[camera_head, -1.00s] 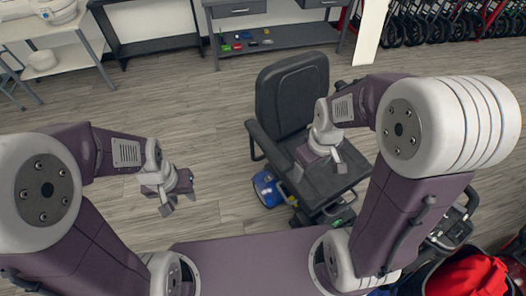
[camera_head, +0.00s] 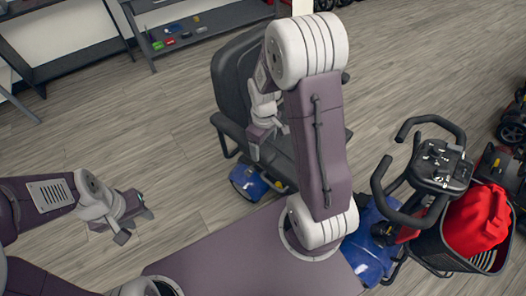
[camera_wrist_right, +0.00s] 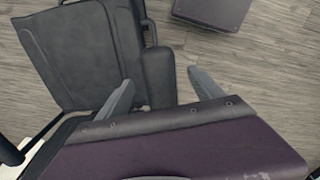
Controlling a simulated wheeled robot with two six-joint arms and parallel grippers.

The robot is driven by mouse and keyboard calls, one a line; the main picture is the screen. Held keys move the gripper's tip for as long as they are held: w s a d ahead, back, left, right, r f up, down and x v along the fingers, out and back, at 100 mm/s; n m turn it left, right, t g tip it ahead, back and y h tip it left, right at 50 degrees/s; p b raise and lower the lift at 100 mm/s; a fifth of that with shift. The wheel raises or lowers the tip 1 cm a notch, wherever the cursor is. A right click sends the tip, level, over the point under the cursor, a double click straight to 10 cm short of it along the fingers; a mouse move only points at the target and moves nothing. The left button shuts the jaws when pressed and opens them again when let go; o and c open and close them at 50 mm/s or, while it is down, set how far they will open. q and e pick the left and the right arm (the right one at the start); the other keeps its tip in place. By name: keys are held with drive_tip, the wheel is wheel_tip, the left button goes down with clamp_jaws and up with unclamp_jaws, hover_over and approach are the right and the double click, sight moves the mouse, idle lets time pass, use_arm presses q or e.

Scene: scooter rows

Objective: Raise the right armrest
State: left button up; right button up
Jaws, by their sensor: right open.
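The scooter's dark grey chair (camera_head: 230,85) stands beyond my body in the head view, partly hidden by my right arm. The armrest on its picture-left side (camera_head: 228,128) is lowered, roughly level. In the right wrist view a long dark armrest pad (camera_wrist_right: 158,78) lies between the fingertips of my open right gripper (camera_wrist_right: 162,90), beside the chair's grey upholstery (camera_wrist_right: 75,55). I cannot tell whether a finger touches it. In the head view the right gripper (camera_head: 260,145) is over the seat area near that armrest. My left gripper (camera_head: 130,222) is over bare floor; its jaw opening is unclear.
The scooter's handlebar console (camera_head: 438,165) and a basket with a red bag (camera_head: 475,220) are to the right. A low shelf (camera_head: 195,35) with small coloured items stands at the back. Wooden floor (camera_head: 160,135) left of the chair is free.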

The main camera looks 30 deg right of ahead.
sight(265, 151)
drive_tip(key=f, duration=0.3)
drive_tip(key=shift+s+d+f, duration=0.2)
drive_tip(key=shift+s+f, duration=0.05)
drive_tip(key=shift+f, duration=0.05)
drive_tip(key=shift+w+f, duration=0.1)
